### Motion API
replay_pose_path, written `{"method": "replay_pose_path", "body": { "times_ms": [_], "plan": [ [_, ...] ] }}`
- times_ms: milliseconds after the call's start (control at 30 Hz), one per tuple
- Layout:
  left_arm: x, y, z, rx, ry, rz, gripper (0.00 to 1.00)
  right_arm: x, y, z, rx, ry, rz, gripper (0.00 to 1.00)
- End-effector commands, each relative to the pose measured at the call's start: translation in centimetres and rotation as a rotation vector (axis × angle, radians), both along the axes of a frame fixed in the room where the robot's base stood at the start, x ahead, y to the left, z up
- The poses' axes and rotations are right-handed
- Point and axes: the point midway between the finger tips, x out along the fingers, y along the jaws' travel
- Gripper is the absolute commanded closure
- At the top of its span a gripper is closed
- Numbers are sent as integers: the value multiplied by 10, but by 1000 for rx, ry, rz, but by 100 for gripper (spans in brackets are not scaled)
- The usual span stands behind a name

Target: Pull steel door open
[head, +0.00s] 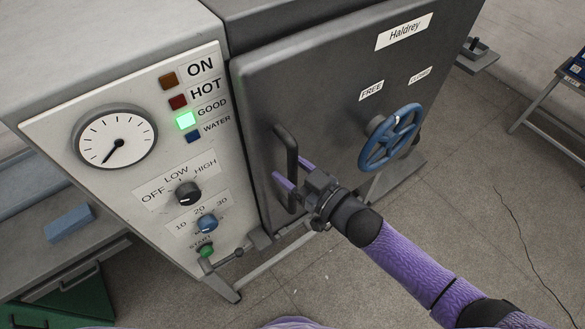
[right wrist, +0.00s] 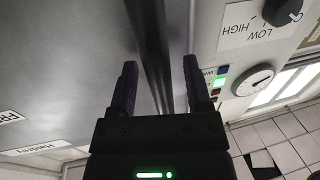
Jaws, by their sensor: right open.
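The grey steel door (head: 330,110) fills the middle of the head view and appears shut against its cabinet. Its dark vertical bar handle (head: 291,150) is near the door's left edge. My right gripper (head: 290,174) is open at the lower part of the handle, with one purple finger on each side. In the right wrist view the dark handle (right wrist: 149,45) runs between the two open fingers (right wrist: 160,75), with gaps showing beside it. Contact cannot be told. A blue handwheel (head: 391,138) is on the door's right, below labels FREE and CLOSED. My left gripper is out of view.
A control panel (head: 120,190) with a gauge, lamps and knobs stands left of the door. A bench (head: 35,265) with a blue block (head: 68,222) is at far left. A small table (head: 550,110) is at far right. The floor (head: 480,180) right of the door is mostly clear.

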Motion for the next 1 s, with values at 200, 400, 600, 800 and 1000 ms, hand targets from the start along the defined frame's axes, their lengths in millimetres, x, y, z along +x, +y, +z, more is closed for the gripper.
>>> {"method": "replay_pose_path", "body": {
  "times_ms": [200,400,600,800,1000],
  "plan": [
    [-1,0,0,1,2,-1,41,0,0,0,0,0,0,73],
    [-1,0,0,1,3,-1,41,0,0,0,0,0,-1,100],
    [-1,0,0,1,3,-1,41,0,-1,0,0,0,-1,100],
    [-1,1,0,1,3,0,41,0,-1,0,0,0,-1,100],
    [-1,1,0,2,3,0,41,0,-1,0,0,0,-1,100]
  ]
}}
